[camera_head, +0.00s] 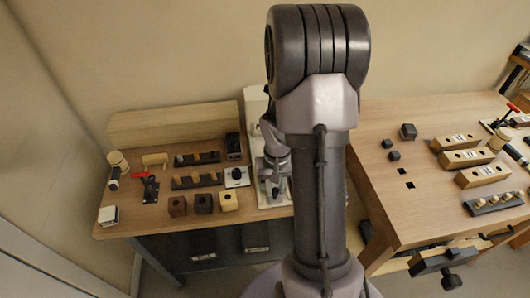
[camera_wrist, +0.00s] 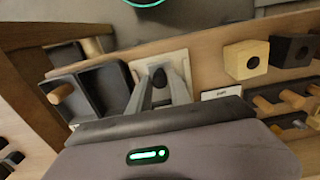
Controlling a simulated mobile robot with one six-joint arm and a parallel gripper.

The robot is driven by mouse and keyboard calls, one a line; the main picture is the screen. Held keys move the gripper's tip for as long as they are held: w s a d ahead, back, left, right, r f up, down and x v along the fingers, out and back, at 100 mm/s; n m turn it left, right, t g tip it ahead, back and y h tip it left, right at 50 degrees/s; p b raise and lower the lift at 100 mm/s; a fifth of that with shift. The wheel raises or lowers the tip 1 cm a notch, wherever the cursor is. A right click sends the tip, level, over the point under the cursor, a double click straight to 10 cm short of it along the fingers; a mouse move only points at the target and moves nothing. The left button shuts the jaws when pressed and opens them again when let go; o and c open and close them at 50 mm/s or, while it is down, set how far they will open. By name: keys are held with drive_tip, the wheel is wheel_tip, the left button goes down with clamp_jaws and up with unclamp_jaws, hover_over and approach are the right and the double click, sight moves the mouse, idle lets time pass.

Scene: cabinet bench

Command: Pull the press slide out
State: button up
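The white press (camera_head: 254,110) stands on the left bench, mostly hidden behind my arm in the head view. I take this knob to be the slide's handle. My gripper (camera_wrist: 159,82) is above the plate, its two grey fingers apart, one on each side of the knob. I cannot tell whether either finger touches it. In the head view my gripper (camera_head: 275,172) is low over the press base, with its fingers too small to read.
A pale block (camera_wrist: 246,60) and a dark block (camera_wrist: 292,50) stand right of the plate in the wrist view. A dark tray (camera_wrist: 103,88) lies to its left. The left bench (camera_head: 150,222) also holds peg racks (camera_head: 197,181) and a red-handled clamp (camera_head: 150,186).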

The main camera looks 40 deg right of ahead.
drive_tip(key=shift+o, duration=1.1)
wheel_tip(320, 180, up, 7)
drive_tip(key=p, duration=0.5)
drive_tip(key=shift+r+p, duration=0.15)
drive_tip(key=shift+p, duration=0.2)
